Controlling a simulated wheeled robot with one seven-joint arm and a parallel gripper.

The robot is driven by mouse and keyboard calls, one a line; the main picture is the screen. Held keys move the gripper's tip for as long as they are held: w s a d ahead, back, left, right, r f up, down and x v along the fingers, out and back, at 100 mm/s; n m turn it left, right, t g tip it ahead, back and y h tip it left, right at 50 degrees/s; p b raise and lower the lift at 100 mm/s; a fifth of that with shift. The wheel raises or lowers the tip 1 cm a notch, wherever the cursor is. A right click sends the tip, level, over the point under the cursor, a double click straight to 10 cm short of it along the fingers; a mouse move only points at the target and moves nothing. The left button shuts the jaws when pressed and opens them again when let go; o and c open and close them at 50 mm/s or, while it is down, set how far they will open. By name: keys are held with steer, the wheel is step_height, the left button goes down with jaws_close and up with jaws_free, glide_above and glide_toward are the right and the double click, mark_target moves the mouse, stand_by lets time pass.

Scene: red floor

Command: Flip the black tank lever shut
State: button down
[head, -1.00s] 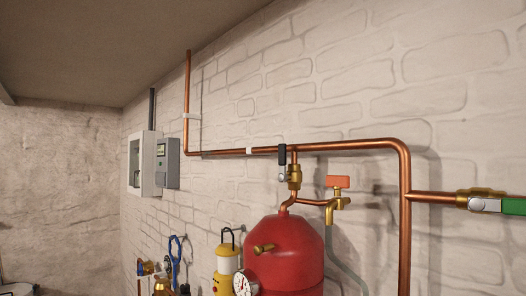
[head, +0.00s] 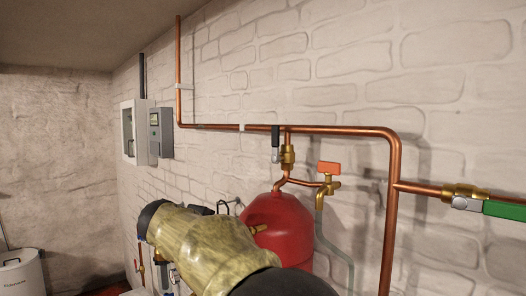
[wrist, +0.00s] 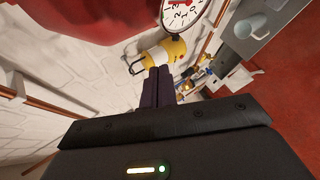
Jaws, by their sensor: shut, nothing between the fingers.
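The black tank lever (head: 276,137) stands upright beside the brass valve (head: 287,158), just above the red tank (head: 275,215), in the head view. Its handle crosses in front of the horizontal copper pipe. My gripper (wrist: 159,72) shows in the wrist view with its dark fingers together and nothing between them. It points toward a yellow and white lantern (wrist: 165,52), below the tank's round gauge (wrist: 182,14). In the head view my arm hides the lower tank, and my fingers cannot be made out. The lever is not in the wrist view.
An orange-handled tap (head: 329,168) is right of the black lever. A copper pipe (head: 393,210) runs down farther right, with a green-handled valve (head: 503,210) beyond it. Grey boxes (head: 160,132) hang on the wall at left.

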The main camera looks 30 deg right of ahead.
mark_target(276, 144)
steer(key=s+d+r+m+h+p, duration=0.1)
steer(key=d+r+h, duration=0.1)
steer(key=r, duration=1)
steer(key=s+d+r+m+h+p, duration=0.1)
steer(key=r+h, duration=0.4)
steer(key=r, duration=0.8)
steer(key=shift+d, duration=0.85)
steer(key=d+p, duration=0.7)
steer(key=d, duration=0.2)
steer(key=shift+w+d, duration=0.2)
steer(key=shift+w, duration=0.05)
steer(key=shift+d+f+m+b, duration=0.2)
steer(key=shift+m+b, duration=0.1)
steer(key=shift+b, duration=0.3)
